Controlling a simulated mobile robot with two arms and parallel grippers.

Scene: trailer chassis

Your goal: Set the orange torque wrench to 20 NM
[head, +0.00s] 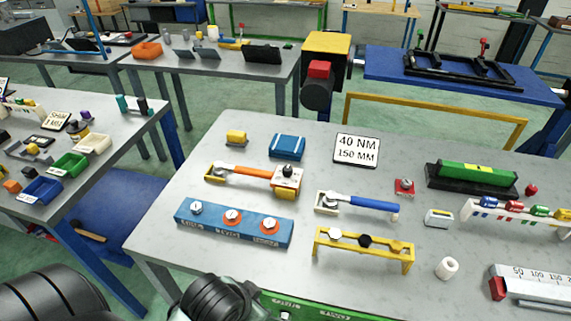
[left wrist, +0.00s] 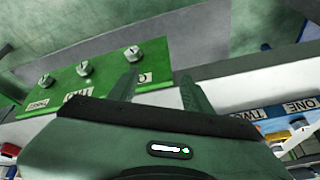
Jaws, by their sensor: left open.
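The orange torque wrench (head: 240,171) lies on the grey table in the head view, left of the middle. A sign (head: 357,150) behind reads 40 NM and 150 MM. My left gripper (left wrist: 160,90) is open in the left wrist view, with nothing seen between its fingers. It is over a green panel (left wrist: 110,75) with several knobs. The wrench is not seen there. My right gripper is not in view.
A blue torque wrench (head: 365,203) lies right of the orange one. A blue block with three knobs (head: 232,226) and a yellow stand (head: 363,250) are nearer. A blue box (head: 287,146) and a green level-like bar (head: 473,172) stand farther back.

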